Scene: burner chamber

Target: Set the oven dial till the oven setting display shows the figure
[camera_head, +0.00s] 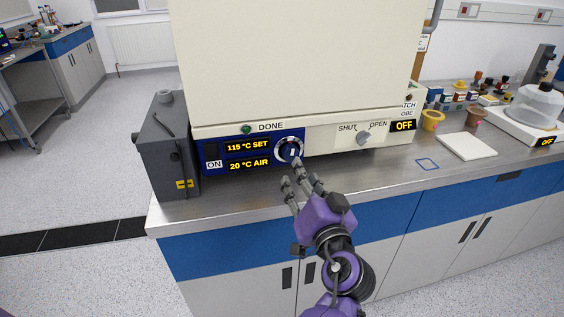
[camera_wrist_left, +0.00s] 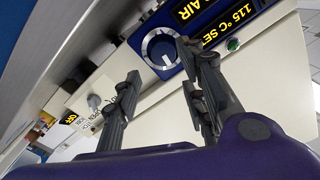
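The oven dial (camera_head: 289,150) is a round dark knob in a pale ring on the blue panel of the oven (camera_head: 300,60). The oven setting display (camera_head: 247,146) to its left reads "115 °C SET" in yellow. My left gripper (camera_head: 292,173) is just in front of and below the dial, its fingers apart and empty. In the left wrist view the dial (camera_wrist_left: 160,48) shows beyond the spread fingertips, one finger close to its edge. I cannot tell whether that finger touches it. My right gripper is in neither view.
A second display (camera_head: 248,164) reads "20 °C AIR". A green lamp marked DONE (camera_head: 246,129) sits above. A SHUT/OPEN knob (camera_head: 363,138) and an OFF display (camera_head: 403,125) are to the right. A grey box (camera_head: 166,150) stands left of the panel. The counter's front strip is clear.

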